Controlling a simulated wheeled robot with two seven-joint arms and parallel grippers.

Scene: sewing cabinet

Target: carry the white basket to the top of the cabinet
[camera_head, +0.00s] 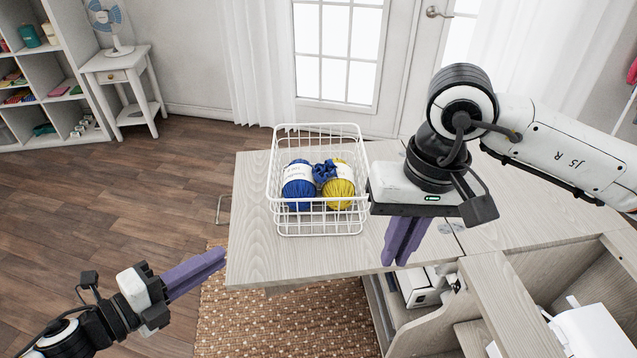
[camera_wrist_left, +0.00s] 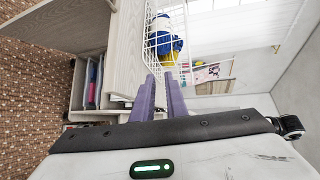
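The white wire basket (camera_head: 320,232) stands upright on the left part of the light wood cabinet top (camera_head: 257,220). It holds blue yarn (camera_head: 297,190) and yellow yarn (camera_head: 340,187). It also shows in the left wrist view (camera_wrist_left: 187,32), beyond the fingers. My left gripper (camera_head: 222,257) is low at the left, outside the top's left edge and apart from the basket. Its purple fingers (camera_wrist_left: 160,78) show a gap with nothing between them. My right gripper (camera_head: 394,264) is over the top, right of the basket, fingers pointing down, slightly apart and empty.
Open compartments with a white machine (camera_head: 588,330) lie at the front right. A side table (camera_head: 120,72) with a fan (camera_head: 112,25) and a shelf unit (camera_head: 45,65) stand at the back left. A woven rug (camera_head: 285,325) lies in front. The top is bare in front of the basket.

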